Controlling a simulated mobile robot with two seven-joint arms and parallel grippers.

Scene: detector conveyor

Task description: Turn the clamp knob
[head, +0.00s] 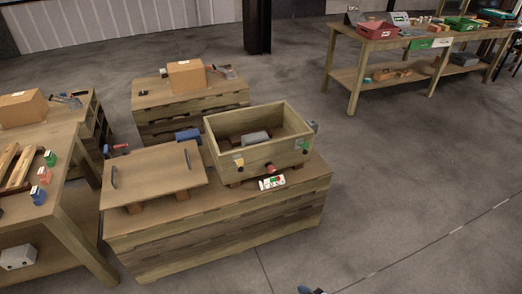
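An open wooden box (228,160) stands on the crate-like wooden bench in the middle of the head view. A grey block (255,137) lies inside it. A small red knob-like part (271,167) is on the box's front face, and a yellow and black part (239,163) is to its left. I cannot tell for sure which part is the clamp knob, or how far it is turned. Neither gripper can be made out. A small blue and dark piece at the bottom edge is too cut off to identify.
A wooden panel with two dark handles (155,172) lies left of the box, with a blue cylinder (188,135) behind it. A small label plate (272,182) lies in front of the box. Tables with goods stand left and back right. The floor (420,190) at right is clear.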

